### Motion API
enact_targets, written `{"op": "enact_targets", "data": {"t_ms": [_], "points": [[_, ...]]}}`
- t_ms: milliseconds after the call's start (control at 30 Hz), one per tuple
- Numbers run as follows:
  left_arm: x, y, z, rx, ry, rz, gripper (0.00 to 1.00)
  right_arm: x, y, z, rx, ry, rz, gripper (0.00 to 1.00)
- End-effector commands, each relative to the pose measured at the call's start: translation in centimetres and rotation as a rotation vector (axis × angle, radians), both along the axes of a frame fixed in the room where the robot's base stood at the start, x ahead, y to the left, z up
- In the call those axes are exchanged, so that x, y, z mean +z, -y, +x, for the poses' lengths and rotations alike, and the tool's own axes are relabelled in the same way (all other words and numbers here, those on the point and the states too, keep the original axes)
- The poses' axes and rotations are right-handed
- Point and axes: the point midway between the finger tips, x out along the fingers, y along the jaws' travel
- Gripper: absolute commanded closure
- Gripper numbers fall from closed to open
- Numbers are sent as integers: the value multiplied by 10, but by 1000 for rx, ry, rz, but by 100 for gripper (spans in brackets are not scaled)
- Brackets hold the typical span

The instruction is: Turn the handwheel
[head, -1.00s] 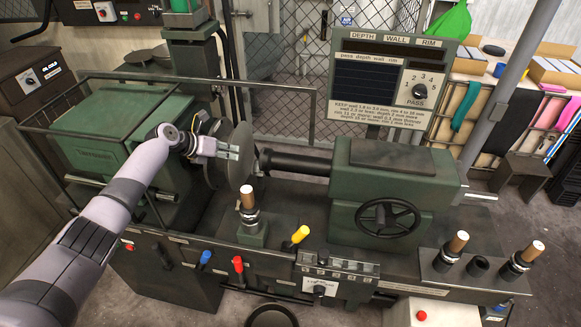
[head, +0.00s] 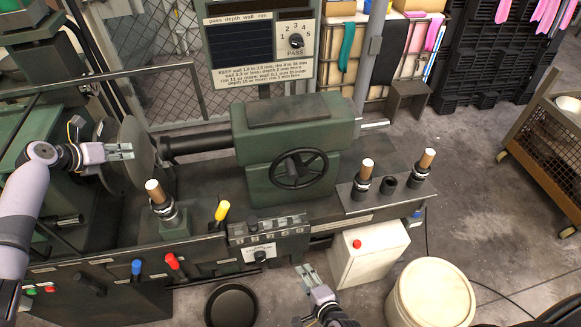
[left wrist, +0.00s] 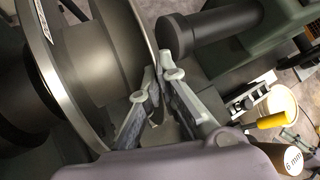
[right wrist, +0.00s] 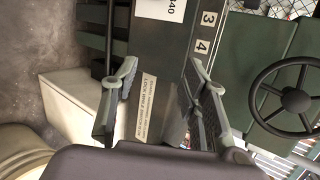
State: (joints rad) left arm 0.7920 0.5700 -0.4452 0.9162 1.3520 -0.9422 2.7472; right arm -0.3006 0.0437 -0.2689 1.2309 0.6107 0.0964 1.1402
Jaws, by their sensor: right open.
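The black handwheel (head: 299,169) is on the front of the green tailstock housing (head: 262,180); it also shows at the right of the right wrist view (right wrist: 294,100). My right gripper (head: 306,274) is open and empty, below and in front of the handwheel, apart from it. In the right wrist view its fingers (right wrist: 160,80) are spread before the machine's front panel. My left gripper (head: 128,151) is at the round metal disc (head: 131,140). In the left wrist view its fingers (left wrist: 160,78) are close together, one on each side of the disc's edge.
A yellow-tipped lever (head: 222,210) and wood-topped tools (head: 161,197) stand along the machine's front. A white box with a red button (head: 368,260), a pale bucket (head: 432,295) and a black pan (head: 231,304) are on the floor near my right gripper.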

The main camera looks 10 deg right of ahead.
Motion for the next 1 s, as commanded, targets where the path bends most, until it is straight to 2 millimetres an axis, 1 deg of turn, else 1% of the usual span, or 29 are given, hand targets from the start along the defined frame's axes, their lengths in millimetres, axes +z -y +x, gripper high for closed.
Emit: {"op": "enact_targets", "data": {"t_ms": [33, 67, 100, 167, 200, 267, 300, 400, 500, 600, 700, 767, 867, 1000], "points": [[1, 0, 1, 0, 3, 0, 100, 24, -4, 16, -71, 41, 111, 59], [1, 0, 1, 0, 3, 0, 100, 38, -6, 25, -116, 61, 184, 59], [1, 0, 1, 0, 3, 0, 100, 57, -8, 36, -174, 90, 285, 59], [1, 0, 1, 0, 3, 0, 100, 86, -9, 51, -257, 131, 443, 59], [1, 0, 1, 0, 3, 0, 100, 106, -10, 60, -308, 155, 552, 59], [1, 0, 1, 0, 3, 0, 100, 135, -10, 71, -376, 191, 717, 59], [1, 0, 1, 0, 3, 0, 100, 154, -9, 78, -417, 211, 825, 59], [1, 0, 1, 0, 3, 0, 100, 195, -6, 89, -498, 250, 1074, 59], [1, 0, 1, 0, 3, 0, 100, 226, -2, 96, -552, 275, 1274, 59], [1, 0, 1, 0, 3, 0, 100, 246, 1, 99, -582, 287, 1409, 59], [1, 0, 1, 0, 3, 0, 100, 256, 3, 102, -595, 294, 1478, 59], [1, 0, 1, 0, 3, 0, 100, 258, 3, 106, -600, 295, 1495, 59], [1, 0, 1, 1, 3, -1, 100, 258, 3, 118, -600, 295, 1499, 59], [1, 0, 1, 1, 3, -1, 100, 258, 3, 144, -599, 295, 1497, 59]]}}
